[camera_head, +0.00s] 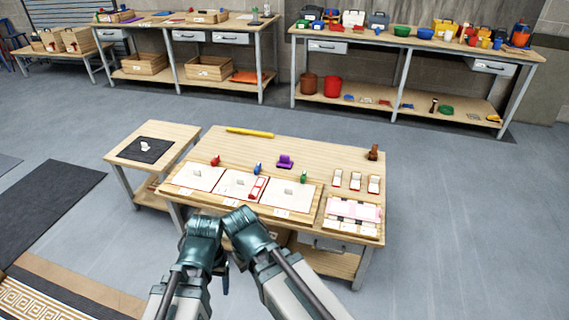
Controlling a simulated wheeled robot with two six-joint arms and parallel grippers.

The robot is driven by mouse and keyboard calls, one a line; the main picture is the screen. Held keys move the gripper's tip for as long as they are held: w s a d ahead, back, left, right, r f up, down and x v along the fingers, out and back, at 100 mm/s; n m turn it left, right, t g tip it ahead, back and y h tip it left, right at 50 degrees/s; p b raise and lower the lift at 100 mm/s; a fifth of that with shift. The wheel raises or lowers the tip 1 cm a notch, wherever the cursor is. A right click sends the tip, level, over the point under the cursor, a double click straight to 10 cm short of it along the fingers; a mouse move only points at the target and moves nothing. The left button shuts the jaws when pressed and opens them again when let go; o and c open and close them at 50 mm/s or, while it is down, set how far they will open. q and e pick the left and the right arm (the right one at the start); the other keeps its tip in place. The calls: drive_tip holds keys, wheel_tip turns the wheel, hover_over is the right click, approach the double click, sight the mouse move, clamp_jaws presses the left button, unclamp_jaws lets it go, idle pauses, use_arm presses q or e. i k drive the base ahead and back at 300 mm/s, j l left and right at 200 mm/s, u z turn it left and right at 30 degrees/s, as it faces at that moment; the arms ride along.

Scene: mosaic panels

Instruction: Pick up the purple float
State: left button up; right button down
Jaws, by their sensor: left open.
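The purple float (285,161) sits upright on the far middle part of the wooden work table, behind the white panels. It has a block body with a raised part. My left gripper (226,281) shows only as a small dark piece below my two teal arm joints, at the table's near edge, well short of the float. It is open, and its fingertips are hard to make out. My right gripper is hidden behind my arm.
Three white panels (199,177) lie in front of the float, with a red-and-white piece (257,188), a red figure (215,161), a blue one (257,169) and a green one (304,176) nearby. A yellow bar (249,132) lies at the back. A pink tray (352,212) is at right.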

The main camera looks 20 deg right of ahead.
sight(284, 162)
drive_tip(key=i+l+u, duration=0.3)
drive_tip(key=i+l, duration=0.3)
drive_tip(key=i, duration=0.15)
drive_tip(key=i+l+u, duration=0.3)
drive_tip(key=i+l, duration=0.35)
drive_tip(key=l, duration=0.1)
